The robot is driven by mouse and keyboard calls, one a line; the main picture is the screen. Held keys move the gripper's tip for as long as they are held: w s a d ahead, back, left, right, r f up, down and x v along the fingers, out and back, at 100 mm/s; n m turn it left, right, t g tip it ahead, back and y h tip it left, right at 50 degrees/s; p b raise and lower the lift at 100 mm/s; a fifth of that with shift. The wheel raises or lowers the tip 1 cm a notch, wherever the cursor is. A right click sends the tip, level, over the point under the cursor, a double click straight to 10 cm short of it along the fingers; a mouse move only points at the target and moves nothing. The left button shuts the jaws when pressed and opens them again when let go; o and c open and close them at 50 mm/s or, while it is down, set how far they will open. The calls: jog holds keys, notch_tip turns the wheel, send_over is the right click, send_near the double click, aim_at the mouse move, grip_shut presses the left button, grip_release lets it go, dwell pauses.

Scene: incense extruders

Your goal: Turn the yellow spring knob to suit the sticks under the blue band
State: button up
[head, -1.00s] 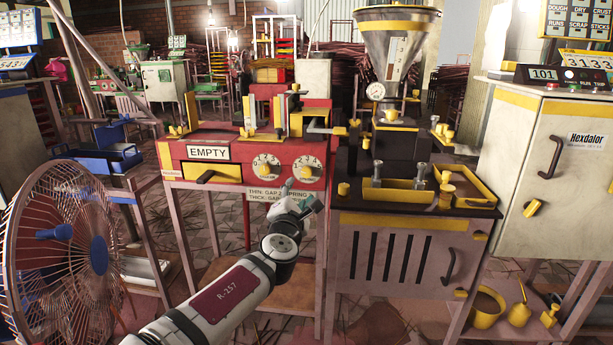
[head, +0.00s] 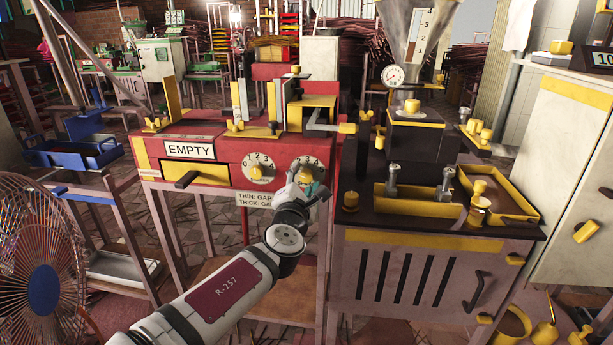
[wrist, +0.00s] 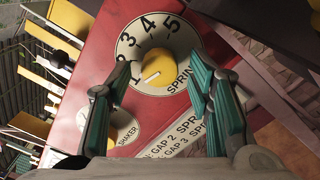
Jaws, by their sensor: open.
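The yellow spring knob (wrist: 164,66) sits on a white dial (wrist: 126,46) numbered 1 to 5 and marked SPRING. Its white mark points lower left, close to the 1. My gripper (wrist: 161,64) is open, its green-padded fingers on either side of the knob in the wrist view; I see no clear contact. In the head view my gripper (head: 310,183) is in front of the spring dial (head: 306,166) and hides much of its lower part. I cannot make out a blue band or sticks under one.
The red machine (head: 230,150) carries an EMPTY plate (head: 190,150) and a second yellow knob (head: 259,172) left of the spring dial. A thin/thick gap sign (head: 254,199) hangs below, partly covered. A dark-topped extruder (head: 430,225) stands close right, a fan (head: 40,255) at left.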

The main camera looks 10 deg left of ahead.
grip_shut()
jog(key=shift+m, duration=0.4)
jog(key=m, duration=0.4)
jog(key=shift+m, duration=0.4)
jog(key=m, duration=0.5)
jog(key=shift+r, duration=0.15)
jog(key=m, duration=1)
jog(key=shift+d+r+m+b, duration=0.1)
jog(key=shift+m+b, duration=0.2)
